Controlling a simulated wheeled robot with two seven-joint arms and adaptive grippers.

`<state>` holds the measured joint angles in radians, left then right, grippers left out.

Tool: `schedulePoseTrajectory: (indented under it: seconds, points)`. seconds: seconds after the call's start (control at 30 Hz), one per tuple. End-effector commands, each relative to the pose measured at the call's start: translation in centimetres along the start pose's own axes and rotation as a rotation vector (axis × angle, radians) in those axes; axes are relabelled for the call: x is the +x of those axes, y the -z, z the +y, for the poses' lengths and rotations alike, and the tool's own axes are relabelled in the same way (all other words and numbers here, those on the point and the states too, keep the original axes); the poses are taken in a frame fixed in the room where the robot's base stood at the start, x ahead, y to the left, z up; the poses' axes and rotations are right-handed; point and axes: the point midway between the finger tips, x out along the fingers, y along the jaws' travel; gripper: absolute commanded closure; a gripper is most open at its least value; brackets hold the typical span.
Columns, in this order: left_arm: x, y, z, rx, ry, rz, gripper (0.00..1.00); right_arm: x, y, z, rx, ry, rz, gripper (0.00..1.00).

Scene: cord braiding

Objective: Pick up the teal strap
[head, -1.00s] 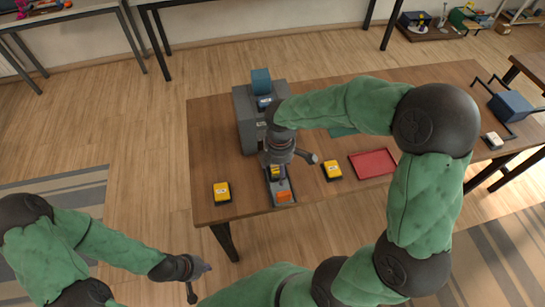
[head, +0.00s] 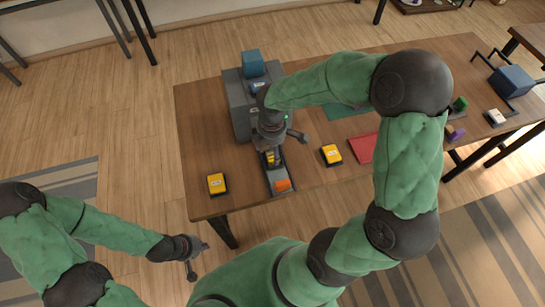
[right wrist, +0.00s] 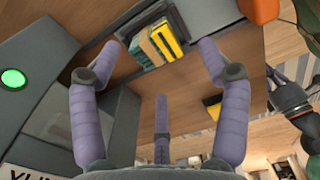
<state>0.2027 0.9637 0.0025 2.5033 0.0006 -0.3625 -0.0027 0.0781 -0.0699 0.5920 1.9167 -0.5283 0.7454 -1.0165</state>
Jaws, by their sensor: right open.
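In the right wrist view, a narrow teal strip (right wrist: 146,52) shows beside tan and yellow pieces (right wrist: 172,40) in a dark holder on the table; I cannot tell for sure that it is the teal strap. My right gripper (right wrist: 160,52) is open, its purple-grey fingers spread on both sides of these pieces and apart from them. In the head view my right gripper (head: 271,147) points down over the grey holder (head: 270,181) with an orange end (head: 283,185). My left gripper (head: 196,258) hangs off the table's front left; its jaws are too small to read.
A grey machine (head: 237,105) with a blue block (head: 253,63) on top stands behind my right gripper. Yellow-topped boxes (head: 217,183) (head: 331,154), a red tray (head: 361,148) and a teal mat (head: 346,117) lie on the wooden table (head: 205,140). A blue box (head: 511,80) is far right.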

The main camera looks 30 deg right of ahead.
Motion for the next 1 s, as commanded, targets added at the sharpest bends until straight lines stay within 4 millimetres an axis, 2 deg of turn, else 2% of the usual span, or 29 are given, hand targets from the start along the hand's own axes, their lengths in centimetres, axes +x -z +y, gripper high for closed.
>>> schedulePoseTrajectory:
  seconds: [0.3, 0.57, 0.67, 0.8, 0.87, 0.9, 1.0]
  points:
    - [2.1, 0.1, -0.8, 0.0, 0.0, 0.0, 1.0, 4.4, -0.4, 0.4, 0.0, 0.004, 0.0, 0.24]
    - [2.0, 0.1, -0.7, 0.0, 0.0, 0.0, 1.0, 4.5, -0.3, 0.4, 0.0, 0.001, 0.0, 0.24]
    - [2.0, 0.1, -0.7, 0.0, 0.0, 0.0, 1.0, 4.5, -0.3, 0.4, 0.0, 0.001, 0.0, 0.49]
    - [2.0, 0.1, -0.7, 0.0, 0.0, 0.0, 1.0, 4.5, -0.3, 0.4, 0.0, 0.001, 0.0, 0.88]
    - [2.0, 0.1, -0.7, 0.0, 0.0, 0.0, 1.0, 4.5, -0.3, 0.4, 0.0, 0.001, 0.0, 0.92]
    - [2.0, 0.1, -0.7, 0.0, 0.0, 0.0, 1.0, 4.5, -0.3, 0.4, 0.0, 0.001, 0.0, 0.97]
    - [2.0, 0.1, -0.7, 0.0, 0.0, 0.0, 1.0, 4.5, -0.3, 0.4, 0.0, 0.001, 0.0, 0.97]
